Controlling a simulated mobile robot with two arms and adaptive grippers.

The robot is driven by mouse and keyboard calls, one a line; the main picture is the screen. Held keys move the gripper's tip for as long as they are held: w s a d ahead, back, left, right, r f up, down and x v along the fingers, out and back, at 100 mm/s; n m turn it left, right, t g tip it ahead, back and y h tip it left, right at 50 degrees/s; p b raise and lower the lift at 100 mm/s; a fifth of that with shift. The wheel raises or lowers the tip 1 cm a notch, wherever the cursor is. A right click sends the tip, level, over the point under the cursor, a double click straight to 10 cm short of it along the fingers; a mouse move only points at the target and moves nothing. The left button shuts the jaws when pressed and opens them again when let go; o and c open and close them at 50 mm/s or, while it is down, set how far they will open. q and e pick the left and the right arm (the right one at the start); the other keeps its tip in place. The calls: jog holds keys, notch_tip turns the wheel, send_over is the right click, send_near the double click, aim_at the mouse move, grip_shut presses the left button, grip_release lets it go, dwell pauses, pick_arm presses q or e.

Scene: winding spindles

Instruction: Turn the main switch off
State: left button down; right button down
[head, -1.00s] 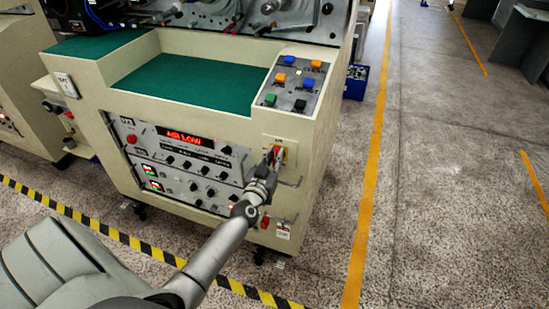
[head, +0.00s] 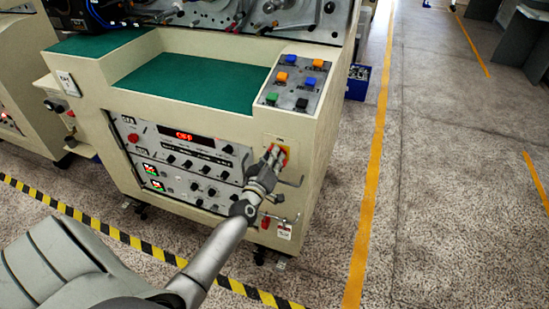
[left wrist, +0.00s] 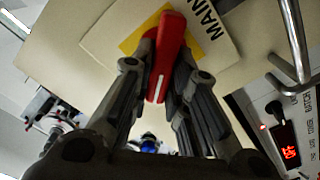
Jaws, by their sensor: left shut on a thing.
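The main switch is a red handle with a white line (left wrist: 171,32) on a yellow plate beside the lettering "MAIN", seen in the left wrist view. In the head view, its yellow plate (head: 286,151) is at the right end of the cream cabinet's front. My left gripper (head: 273,156) is shut on the red handle, with one dark finger on each side of it. The fingers hide most of the handle in the head view. The red display (head: 183,135) on the control panel appears to read "OFF". My right gripper is not in view.
A metal bar handle (left wrist: 293,40) stands out close to the switch. Knobbed control panels (head: 190,160) fill the front to the left. Coloured buttons (head: 298,82) sit on the top panel above. Open floor (head: 440,190) lies to the right.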

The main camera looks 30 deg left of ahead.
pick_arm(q)
jog(key=n, duration=0.2)
jog(key=n+b, duration=0.1)
jog(key=n, duration=0.2)
jog(key=shift+a+f+n, duration=0.15)
jog(key=shift+f+n, duration=0.2)
jog(key=shift+n, duration=0.05)
jog(key=shift+s+f+n+b, duration=0.15)
jog(key=shift+n+b, duration=0.5)
jog(key=shift+n, duration=1.55)
jog(key=c, duration=1.4)
grip_release()
jog(key=v, duration=1.2)
jog(key=shift+a, duration=0.1)
